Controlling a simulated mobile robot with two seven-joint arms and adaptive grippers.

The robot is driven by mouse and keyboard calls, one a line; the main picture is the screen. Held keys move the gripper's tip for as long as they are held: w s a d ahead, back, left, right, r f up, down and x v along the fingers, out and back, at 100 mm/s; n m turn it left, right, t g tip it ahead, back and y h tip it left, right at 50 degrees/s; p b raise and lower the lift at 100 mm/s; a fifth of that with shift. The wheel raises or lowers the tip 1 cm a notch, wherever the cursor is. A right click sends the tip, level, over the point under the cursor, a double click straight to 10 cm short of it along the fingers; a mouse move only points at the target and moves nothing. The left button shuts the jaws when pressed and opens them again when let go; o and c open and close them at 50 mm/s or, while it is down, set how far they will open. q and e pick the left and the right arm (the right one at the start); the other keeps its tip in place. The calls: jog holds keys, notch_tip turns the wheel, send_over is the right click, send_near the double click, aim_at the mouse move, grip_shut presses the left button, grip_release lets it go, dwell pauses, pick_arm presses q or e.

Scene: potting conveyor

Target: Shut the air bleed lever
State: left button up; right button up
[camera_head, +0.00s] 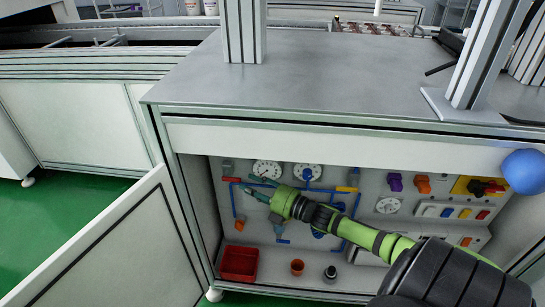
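My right gripper (250,185) reaches into the open cabinet, in front of the upper left of the pipe panel (212,195). Its two fingers look spread apart, with nothing visible between them. A red handle (231,179) is just left of the fingertips. An orange lever (239,224) hangs below and left of them, on a blue pipe. A blue handle (283,241) is lower, under the gripper body. A yellow handle (346,189) is to the right. I cannot tell which of these is the air bleed lever. My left gripper is out of view.
White gauges (267,170) sit above the gripper. A red bin (239,263), an orange cup (297,267) and a dark cup (330,272) stand on the cabinet floor. The cabinet door (120,245) is swung open at left. The worktop (330,80) overhangs the panel. My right arm hides part of the panel.

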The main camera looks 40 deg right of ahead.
jog(key=v, duration=0.8)
dwell(0.4)
